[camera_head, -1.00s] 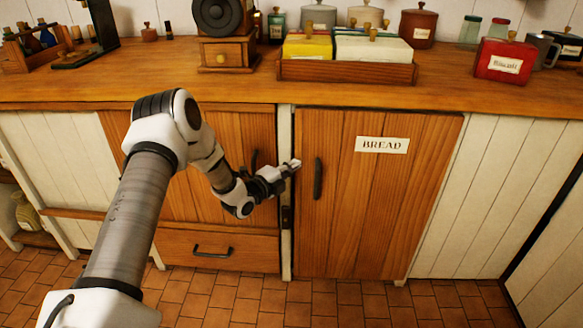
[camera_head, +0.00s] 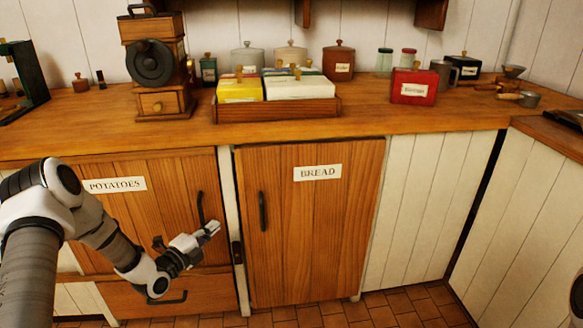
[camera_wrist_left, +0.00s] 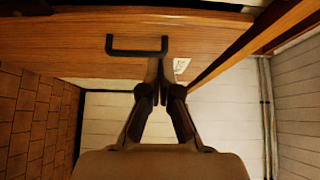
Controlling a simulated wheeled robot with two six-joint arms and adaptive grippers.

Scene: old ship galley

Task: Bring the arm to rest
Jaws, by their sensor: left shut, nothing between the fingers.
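My left arm comes in from the left in the head view. Its gripper (camera_head: 212,230) is shut and empty, in front of the lower right part of the POTATOES door (camera_head: 150,215), beside that door's black handle (camera_head: 200,208). It is left of the BREAD door (camera_head: 315,230) and its black handle (camera_head: 262,211). Both doors look shut. In the left wrist view the gripper's fingers (camera_wrist_left: 160,85) meet, with a black handle (camera_wrist_left: 137,53) on a wooden front beyond them. I cannot tell whether they touch anything. My right gripper is not in view.
The wooden counter (camera_head: 420,125) runs above the doors, with a grinder (camera_head: 152,65), a wooden tray (camera_head: 290,112) and a red tin (camera_head: 413,87) on it. A drawer (camera_head: 200,292) is below the POTATOES door. White panelling (camera_head: 425,210) stands at right.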

